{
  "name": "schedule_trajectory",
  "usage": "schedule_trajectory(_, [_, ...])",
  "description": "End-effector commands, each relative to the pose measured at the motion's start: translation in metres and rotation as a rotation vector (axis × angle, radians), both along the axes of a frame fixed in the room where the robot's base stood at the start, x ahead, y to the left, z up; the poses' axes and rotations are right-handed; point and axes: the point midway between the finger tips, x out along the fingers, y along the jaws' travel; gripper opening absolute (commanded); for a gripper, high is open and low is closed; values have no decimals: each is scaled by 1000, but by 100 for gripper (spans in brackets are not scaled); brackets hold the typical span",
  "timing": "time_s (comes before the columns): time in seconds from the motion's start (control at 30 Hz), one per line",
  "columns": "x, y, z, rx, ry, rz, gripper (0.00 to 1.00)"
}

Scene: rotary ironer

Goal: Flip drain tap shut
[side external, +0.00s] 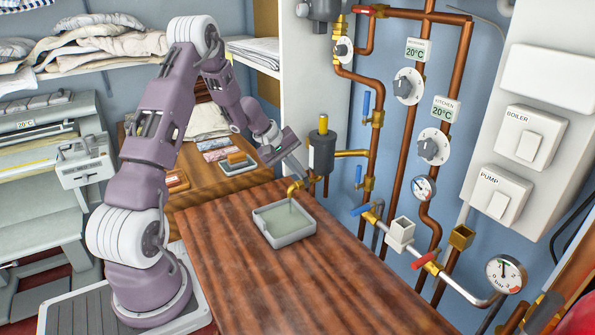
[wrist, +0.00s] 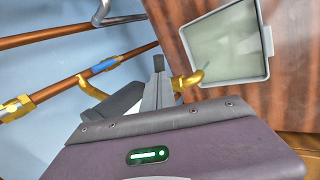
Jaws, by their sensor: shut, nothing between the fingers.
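A thin stream falls from the spout into cloudy liquid in the tray. The spout (wrist: 189,79) also shows in the wrist view, beside my fingers, with the tray (wrist: 266,77) beyond it. My gripper (side external: 303,178) is shut and empty, just above and next to the spout; its fingers (wrist: 158,66) are together in the wrist view. I cannot tell whether they touch the tap. The tap's lever is hidden or not clear.
A dark cylinder (side external: 321,152) with a brass top stands close behind my gripper. Copper pipes with blue-lever valves (side external: 366,104) and a red lever (side external: 425,259) line the wall at right. The wooden bench (side external: 330,290) is clear in front of the tray.

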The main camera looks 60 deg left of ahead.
Motion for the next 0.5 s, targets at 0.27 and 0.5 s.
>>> schedule_trajectory(0.27, [6, -6, 0, 1, 0, -3, 0])
schedule_trajectory(0.5, [12, -10, 0, -1, 0, -4, 0])
